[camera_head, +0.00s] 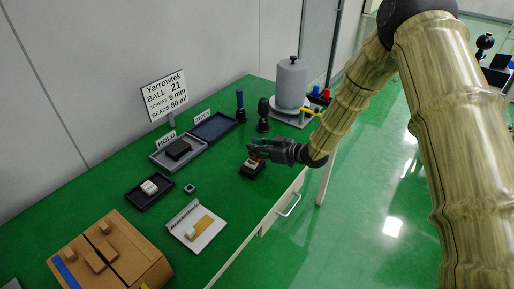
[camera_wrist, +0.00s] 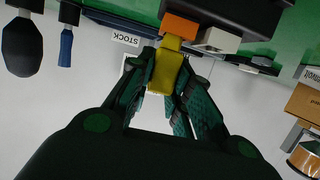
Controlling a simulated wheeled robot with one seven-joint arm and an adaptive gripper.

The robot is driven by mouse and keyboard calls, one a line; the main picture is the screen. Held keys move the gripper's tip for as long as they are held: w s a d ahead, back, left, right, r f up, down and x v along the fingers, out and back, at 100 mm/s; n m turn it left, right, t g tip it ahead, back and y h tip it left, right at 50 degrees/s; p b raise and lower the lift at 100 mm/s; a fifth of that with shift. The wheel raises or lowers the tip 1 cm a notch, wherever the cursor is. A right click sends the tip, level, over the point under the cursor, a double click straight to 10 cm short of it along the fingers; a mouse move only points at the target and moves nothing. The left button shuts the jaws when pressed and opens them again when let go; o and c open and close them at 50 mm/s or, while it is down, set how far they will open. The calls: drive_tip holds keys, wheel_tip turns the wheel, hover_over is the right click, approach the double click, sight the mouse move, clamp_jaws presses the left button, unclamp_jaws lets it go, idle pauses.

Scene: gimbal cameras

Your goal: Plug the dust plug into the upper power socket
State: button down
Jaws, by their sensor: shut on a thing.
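My gripper (camera_head: 252,150) is low over the green bench near its front edge. In the wrist view my gripper (camera_wrist: 165,88) is shut on a yellow piece (camera_wrist: 166,65), which looks like the dust plug. The far end of the yellow piece meets or overlaps an orange block (camera_wrist: 180,26) on a dark box (camera_wrist: 230,14); I cannot tell whether it is inserted. A white block (camera_wrist: 218,40) sits beside the orange one. In the head view the dark box (camera_head: 250,173) stands under my fingers, partly hidden by them. Which part is the upper power socket is unclear.
A dark upright object (camera_head: 263,116), a blue-handled tool (camera_head: 240,104) and a grey cylinder (camera_head: 291,84) stand behind. Left are the HOLD tray (camera_head: 160,158), STOCK tray (camera_head: 205,135), a small black tray (camera_head: 140,200), a white board (camera_head: 210,238) and a cardboard box (camera_head: 130,262).

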drive_tip(key=shift+f+b, duration=0.3)
drive_tip(key=shift+f, duration=0.35)
drive_tip(key=c, duration=1.2)
unclamp_jaws()
drive_tip(key=shift+c, duration=0.2)
drive_tip(key=v, duration=1.2)
drive_tip(key=shift+r, duration=0.1)
